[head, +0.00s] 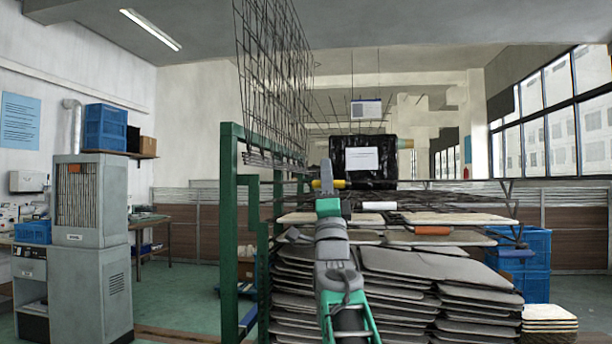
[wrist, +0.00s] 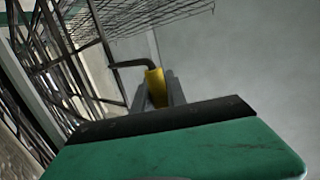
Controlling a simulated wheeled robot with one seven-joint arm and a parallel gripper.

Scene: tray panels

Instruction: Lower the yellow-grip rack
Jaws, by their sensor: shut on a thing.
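The yellow grip (head: 340,184) shows at the left end of a thin dark rack edge (head: 470,181) that runs roughly level above the panel stack. My gripper (head: 327,178) is shut on this grip, at the front of the green post frame. In the wrist view the yellow grip (wrist: 155,86) sits between my fingers, with a dark bent rod running left from its top. How far the rack reaches behind my arm is hidden. A white grip (head: 380,205) and an orange grip (head: 433,230) show on lower levels.
A wire mesh rack (head: 272,75) stands steeply upright above the green frame (head: 229,220). Grey panels (head: 410,265) are stacked below. A black wrapped box (head: 364,140) is behind my gripper. Blue crates (head: 525,262) stand right; open floor (head: 180,285) lies left.

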